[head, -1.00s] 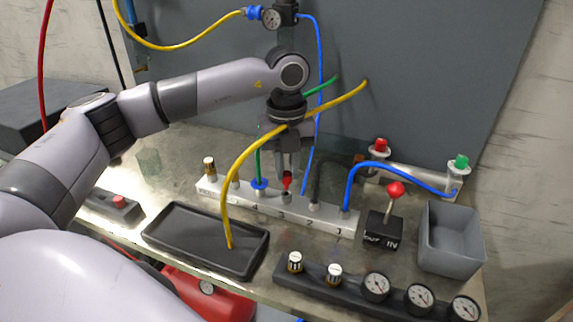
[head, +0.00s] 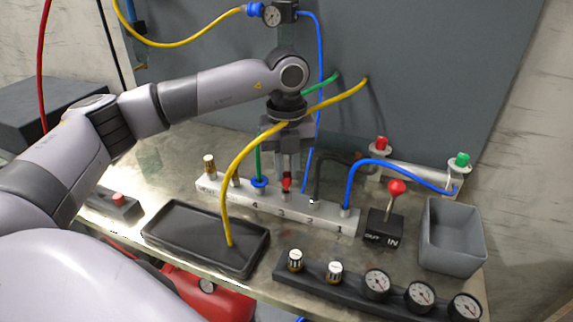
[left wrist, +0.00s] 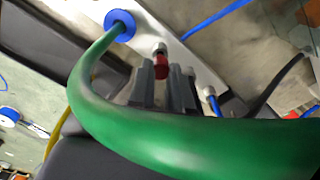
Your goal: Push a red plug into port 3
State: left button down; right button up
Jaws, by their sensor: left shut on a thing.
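The red plug (head: 287,183) stands upright at port 3 of the light grey manifold (head: 345,229), above the printed 3. How deep it sits in the port cannot be told. My left gripper (head: 288,172) points straight down from above and is shut on the red plug. In the left wrist view the red plug (left wrist: 161,66) shows at the fingertips (left wrist: 163,76), with a pale metal collar beyond it. A green hose crosses close in front of that camera and hides part of the fingers. My right gripper is in neither view.
A blue-collared green hose stands at port 4 (head: 259,182), and black and blue hoses (head: 375,165) stand at ports 2 and 1. A red-knobbed lever (head: 396,188) and grey bin (head: 450,252) stand right.

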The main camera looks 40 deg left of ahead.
aim_at(286, 175)
pick_arm(q)
jog(key=shift+f+b, duration=0.65)
jog(key=shift+f, duration=0.5)
jog(key=c, duration=1)
grip_release()
jog(key=shift+r, duration=0.1)
jog(key=shift+o, duration=0.2)
jog(key=shift+r, duration=0.1)
notch_tip(286, 175, up, 7)
jog(key=shift+s, duration=0.1)
